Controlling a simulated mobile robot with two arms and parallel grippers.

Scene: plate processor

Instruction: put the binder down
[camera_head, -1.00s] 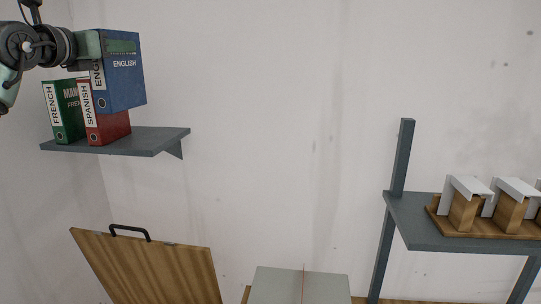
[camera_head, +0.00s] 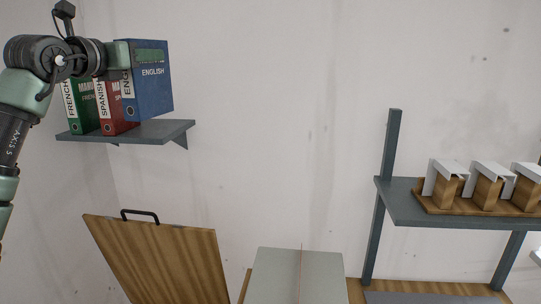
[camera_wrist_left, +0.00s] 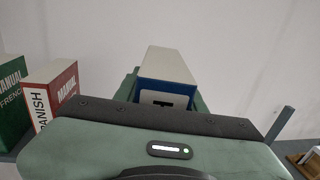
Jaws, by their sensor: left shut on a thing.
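The blue ENGLISH binder (camera_head: 150,90) is upright at the right end of the wall shelf (camera_head: 165,131), just right of the red SPANISH binder (camera_head: 111,108). My left gripper (camera_head: 143,55) is shut on its upper part. Its lower edge is close to the shelf top; I cannot tell whether it touches. In the left wrist view the blue binder (camera_wrist_left: 168,87) shows end-on between the fingers, mostly hidden by the gripper body. My right gripper is not in view.
A green FRENCH binder (camera_head: 81,108) stands left of the red one. Below is a tilted wooden panel (camera_head: 160,255) with a black handle. At right, a grey rack (camera_head: 400,210) holds a wooden tray with several wood-and-white pieces. The wall between is bare.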

